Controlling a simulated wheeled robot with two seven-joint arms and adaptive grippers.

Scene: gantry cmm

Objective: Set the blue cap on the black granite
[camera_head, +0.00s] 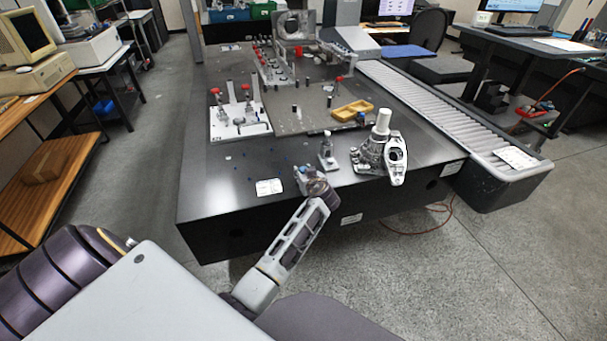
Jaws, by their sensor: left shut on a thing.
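The black granite (207,187) is a large dark slab in the middle of the head view. My left gripper (303,174) is over its front edge, near the front middle. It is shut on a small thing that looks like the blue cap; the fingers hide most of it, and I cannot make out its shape. I cannot tell whether it touches the granite. Small blue dots show on the granite left of the gripper. My right gripper is not in view.
A small metal post (327,150) stands just behind the gripper. A grey metal casting (397,160) with a white cylinder stands to the right. A roller conveyor (425,101) runs along the right. The granite's left front is mostly clear.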

